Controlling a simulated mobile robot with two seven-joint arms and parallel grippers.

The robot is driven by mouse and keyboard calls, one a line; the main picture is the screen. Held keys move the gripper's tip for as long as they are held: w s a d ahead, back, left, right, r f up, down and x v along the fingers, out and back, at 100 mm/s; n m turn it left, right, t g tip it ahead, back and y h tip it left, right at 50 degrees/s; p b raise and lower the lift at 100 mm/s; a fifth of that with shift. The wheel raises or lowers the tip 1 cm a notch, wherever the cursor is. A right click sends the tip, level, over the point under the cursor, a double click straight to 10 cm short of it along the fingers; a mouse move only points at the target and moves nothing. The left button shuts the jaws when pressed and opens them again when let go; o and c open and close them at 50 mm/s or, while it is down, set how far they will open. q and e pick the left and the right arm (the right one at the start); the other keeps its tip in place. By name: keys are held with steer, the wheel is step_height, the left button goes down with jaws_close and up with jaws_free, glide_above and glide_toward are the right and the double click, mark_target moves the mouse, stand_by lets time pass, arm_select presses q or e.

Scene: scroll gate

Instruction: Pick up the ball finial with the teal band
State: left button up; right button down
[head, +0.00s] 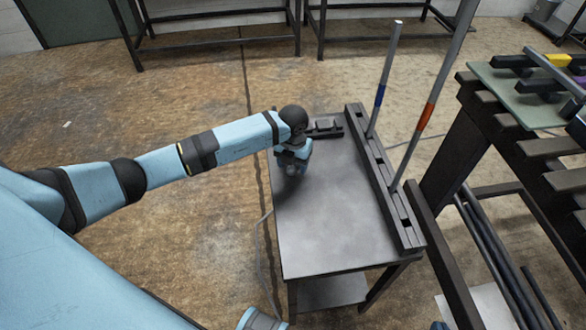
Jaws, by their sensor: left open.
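My left arm reaches in from the left over the far end of a dark grey metal bench (330,225). My left gripper (291,169) hangs below the blue wrist, low over the bench top; it is small and dark here, and its fingers are hard to make out. It is open. I cannot make out a ball finial with a teal band; the wrist and gripper cover part of the far end. A low dark piece (325,128) lies on the bench just beyond and right of the wrist; its details are too small to tell. My right gripper is not in view.
A slotted dark rail (384,185) runs along the bench's right edge. Two tall grey rods stand in it, one with a blue band (379,95), one with an orange band (425,118). A slatted dark table (505,120) stands at right. The near bench top is clear.

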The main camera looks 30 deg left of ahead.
arm_select(q)
steer(key=shift+f, duration=0.4)
steer(key=c, duration=1)
steer(key=shift+c, duration=0.3)
steer(key=shift+r, duration=0.15)
